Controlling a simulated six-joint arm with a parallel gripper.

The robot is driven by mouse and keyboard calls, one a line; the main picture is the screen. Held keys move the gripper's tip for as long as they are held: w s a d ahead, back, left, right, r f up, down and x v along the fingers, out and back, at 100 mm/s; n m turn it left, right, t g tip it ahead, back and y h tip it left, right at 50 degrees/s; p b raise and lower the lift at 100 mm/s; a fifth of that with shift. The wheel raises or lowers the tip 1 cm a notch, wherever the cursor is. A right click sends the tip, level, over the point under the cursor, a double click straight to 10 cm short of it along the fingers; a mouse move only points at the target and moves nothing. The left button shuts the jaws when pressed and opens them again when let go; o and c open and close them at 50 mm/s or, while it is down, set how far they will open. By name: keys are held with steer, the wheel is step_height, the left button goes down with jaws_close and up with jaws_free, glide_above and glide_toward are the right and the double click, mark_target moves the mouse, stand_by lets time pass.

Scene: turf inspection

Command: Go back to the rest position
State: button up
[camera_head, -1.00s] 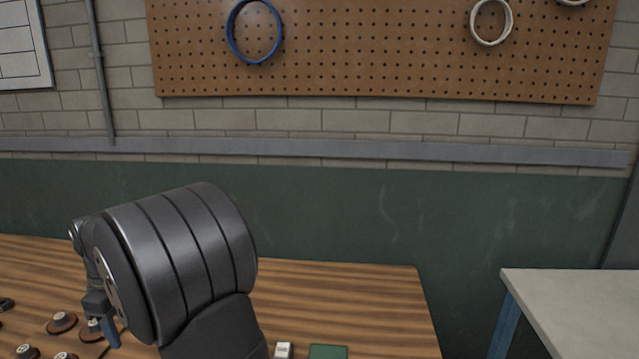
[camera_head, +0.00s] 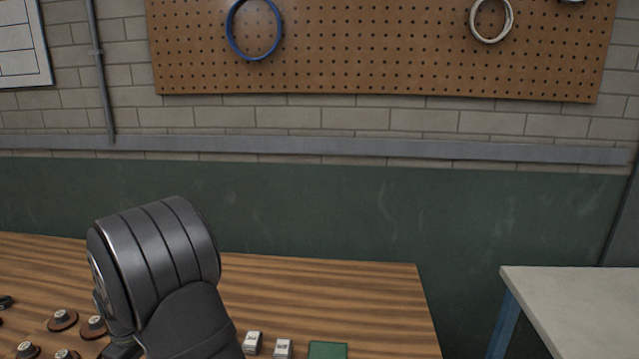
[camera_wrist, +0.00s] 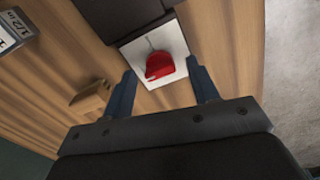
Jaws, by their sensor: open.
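My gripper (camera_wrist: 163,97) shows in the wrist view with its two blue fingers spread apart and nothing held between them. Beyond the fingertips, a red object (camera_wrist: 159,66) lies on a white square (camera_wrist: 180,60) on the wooden table. In the head view my dark arm covers the lower left middle, and the gripper itself is hidden there.
The wooden table (camera_head: 330,291) holds several brown discs with knobs (camera_head: 62,320), two small white-topped blocks (camera_head: 283,347) and a green piece (camera_head: 328,350). A black item (camera_wrist: 115,15) and a grey labelled box (camera_wrist: 14,32) show in the wrist view. A pale table (camera_head: 580,300) stands right.

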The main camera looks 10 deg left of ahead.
steer(key=m, duration=0.3)
steer(key=shift+m, duration=0.4)
steer(key=m, duration=0.3)
steer(key=shift+m, duration=0.4)
steer(key=m, duration=0.6)
steer(key=shift+m, duration=0.4)
steer(key=shift+o, duration=0.5)
